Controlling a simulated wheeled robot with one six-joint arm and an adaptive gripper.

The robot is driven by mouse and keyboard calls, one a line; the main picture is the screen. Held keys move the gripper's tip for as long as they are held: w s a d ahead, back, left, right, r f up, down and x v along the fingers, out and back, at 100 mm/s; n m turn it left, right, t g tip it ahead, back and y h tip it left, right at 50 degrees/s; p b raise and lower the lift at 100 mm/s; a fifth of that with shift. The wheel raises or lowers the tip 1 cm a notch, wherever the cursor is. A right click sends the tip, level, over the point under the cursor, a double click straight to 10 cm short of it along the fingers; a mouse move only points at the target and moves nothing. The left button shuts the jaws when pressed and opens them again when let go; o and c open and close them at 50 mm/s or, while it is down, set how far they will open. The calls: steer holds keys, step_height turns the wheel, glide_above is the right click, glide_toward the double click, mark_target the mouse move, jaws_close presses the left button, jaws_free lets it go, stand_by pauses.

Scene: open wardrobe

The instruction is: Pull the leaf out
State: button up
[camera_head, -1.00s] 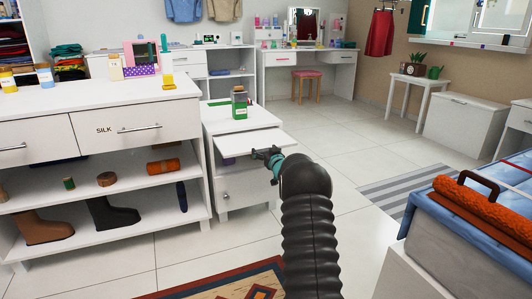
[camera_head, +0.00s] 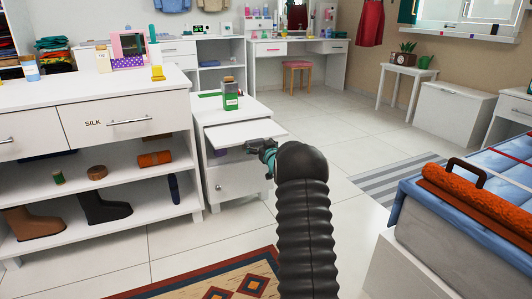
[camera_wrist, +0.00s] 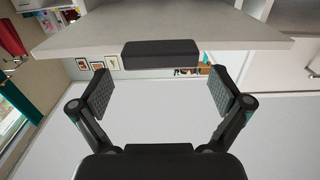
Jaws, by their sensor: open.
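The leaf (camera_head: 235,134) is a thin white board. It sticks out from the small white cabinet (camera_head: 235,183), below its top. In the wrist view the leaf (camera_wrist: 100,40) spans the top of the picture. A dark block (camera_wrist: 160,54), which looks like a pull, sits at its edge. My gripper (camera_head: 258,148) is at the leaf's front edge. In the wrist view its two fingers (camera_wrist: 160,95) are spread wide, left and right of the dark block and short of it, with nothing between the pads. The gripper hides part of the leaf's edge in the head view.
A bed (camera_head: 450,240) is at right. A patterned rug (camera_head: 225,287) lies in front. Tiled floor behind the leaf is clear.

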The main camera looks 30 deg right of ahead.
steer(key=s+a, duration=0.1)
steer(key=s, duration=0.8)
steer(key=shift+s+a, duration=0.15)
steer(key=s+d+f+m+g+h, duration=0.25)
steer(key=s+f+g, duration=0.45)
steer(key=f, duration=0.5)
steer(key=s+a+g, duration=0.4)
steer(key=s, duration=0.3)
steer(key=s+a+r+n+y+p, duration=0.2)
steer(key=s+a+r+p, duration=0.2)
steer(key=s+a+r, duration=0.9)
steer(key=s+a+r+n+g+y+p, duration=0.1)
steer(key=s+a+r+p, duration=0.4)
steer(key=s+a+r, duration=0.9)
steer(key=s+a+n+y, duration=0.1)
steer(key=s+a, duration=0.3)
steer(key=a, duration=0.4)
steer(key=shift+s+a+y, duration=0.15)
steer(key=shift+s+y, duration=0.1)
steer(key=shift+y, duration=0.3)
